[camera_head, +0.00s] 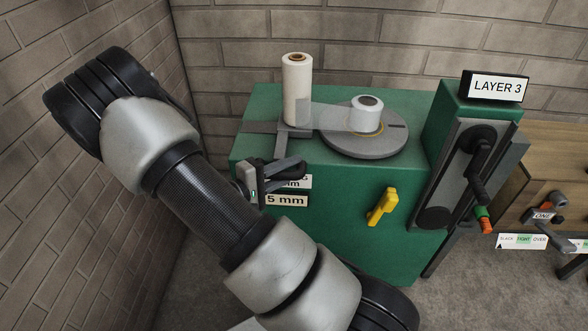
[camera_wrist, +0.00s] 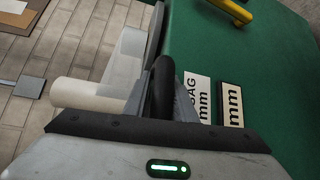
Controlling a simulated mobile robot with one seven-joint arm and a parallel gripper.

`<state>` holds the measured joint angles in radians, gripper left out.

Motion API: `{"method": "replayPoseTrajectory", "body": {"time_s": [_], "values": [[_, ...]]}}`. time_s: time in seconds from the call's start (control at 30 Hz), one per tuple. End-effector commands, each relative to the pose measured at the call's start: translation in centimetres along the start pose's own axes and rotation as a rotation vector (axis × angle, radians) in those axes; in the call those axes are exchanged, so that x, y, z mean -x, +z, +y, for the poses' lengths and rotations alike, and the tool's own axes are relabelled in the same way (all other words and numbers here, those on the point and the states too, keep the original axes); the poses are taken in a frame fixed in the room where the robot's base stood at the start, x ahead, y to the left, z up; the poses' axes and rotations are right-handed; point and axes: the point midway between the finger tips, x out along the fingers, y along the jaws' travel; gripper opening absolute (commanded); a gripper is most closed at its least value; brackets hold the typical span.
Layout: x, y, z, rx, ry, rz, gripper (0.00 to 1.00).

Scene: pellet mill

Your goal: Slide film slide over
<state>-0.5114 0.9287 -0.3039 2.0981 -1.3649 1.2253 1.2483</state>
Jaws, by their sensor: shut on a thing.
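The film slide (camera_head: 287,137) is a grey carriage on a rail across the top of the green machine, with an upright film roll (camera_head: 297,90) on it. A grey bar comes down from it over the machine's front edge. My gripper (camera_head: 288,170) is at the front edge, below the slide, shut on a dark handle (camera_wrist: 162,82) that appears to belong to the slide. The fingers partly hide the handle. The film roll (camera_wrist: 88,93) also shows in the wrist view, lying to the left of the fingers. Clear film spans from the roll to a small white-wrapped package.
The package (camera_head: 367,112) stands on a round grey turntable (camera_head: 362,143). A yellow lever (camera_head: 381,206) is on the green front. A crank with a red and green grip (camera_head: 483,219) is at right, under a "LAYER 3" sign (camera_head: 495,88). Partly hidden "mm" labels (camera_head: 287,200) sit beside my gripper.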

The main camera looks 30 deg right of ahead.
Motion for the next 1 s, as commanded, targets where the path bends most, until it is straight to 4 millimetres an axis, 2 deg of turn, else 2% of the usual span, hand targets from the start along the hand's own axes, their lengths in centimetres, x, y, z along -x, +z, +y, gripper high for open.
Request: {"method": "replayPoseTrajectory", "body": {"time_s": [0.03,0.43,0.6,0.9,0.93,1.0], "values": [[0.8,-0.8,-0.7,-0.004,-0.014,0.009,0.00],[5.6,-5.4,-0.8,-0.002,-0.017,0.010,0.00],[6.3,-6.0,-0.8,0.000,-0.019,0.007,0.00],[6.4,-6.0,-0.7,-0.001,-0.019,0.009,0.00],[6.4,-6.1,-0.7,-0.001,-0.019,0.009,0.29],[6.4,-6.0,-0.6,-0.001,-0.017,0.008,0.39]]}}
